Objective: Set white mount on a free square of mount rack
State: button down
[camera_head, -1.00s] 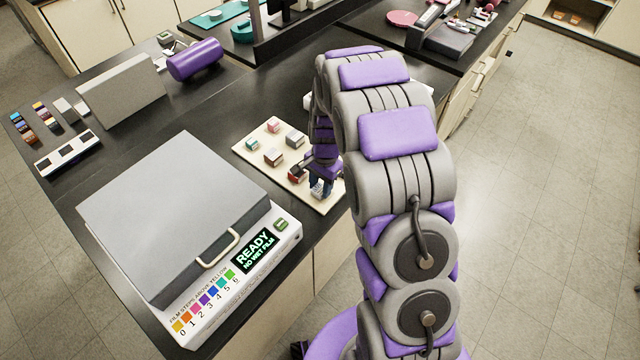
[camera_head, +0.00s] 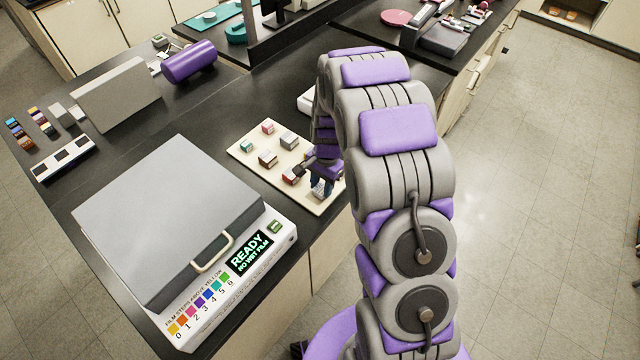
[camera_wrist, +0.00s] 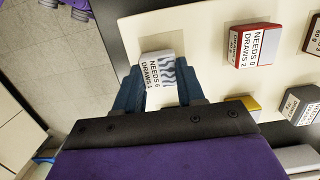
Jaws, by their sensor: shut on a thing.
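The white mount (camera_wrist: 157,71), with a grey wavy patch and the label "NEEDS 6 DRAWS 1", is between the blue fingers of my gripper (camera_wrist: 160,84) in the wrist view. My gripper is shut on it, over the cream mount rack (camera_wrist: 195,35) near the rack's edge. I cannot tell whether the mount touches the rack. In the head view my gripper (camera_head: 321,187) is at the right end of the rack (camera_head: 243,150), and my arm hides part of that end. Several other mounts stand on the rack, among them a red one (camera_wrist: 250,46) marked "NEEDS 0 DRAWS 2".
A yellow mount (camera_wrist: 245,104) and a grey mount (camera_wrist: 299,103) stand right of my gripper. Bare rack surface lies between the white and red mounts. In the head view, a grey-lidded instrument (camera_head: 165,215) reading "READY NO WET FILM" stands left of the rack.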

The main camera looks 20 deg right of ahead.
jog(key=shift+a+f, duration=0.15)
jog(key=shift+a, duration=0.25)
jog(key=shift+f, duration=0.1)
jog(key=shift+d+f, duration=0.25)
jog(key=shift+d, duration=0.05)
jog(key=c, duration=1.1)
grip_release()
jog(key=o, duration=0.5)
jog(key=shift+a, duration=0.15)
jog(key=shift+c, duration=0.4)
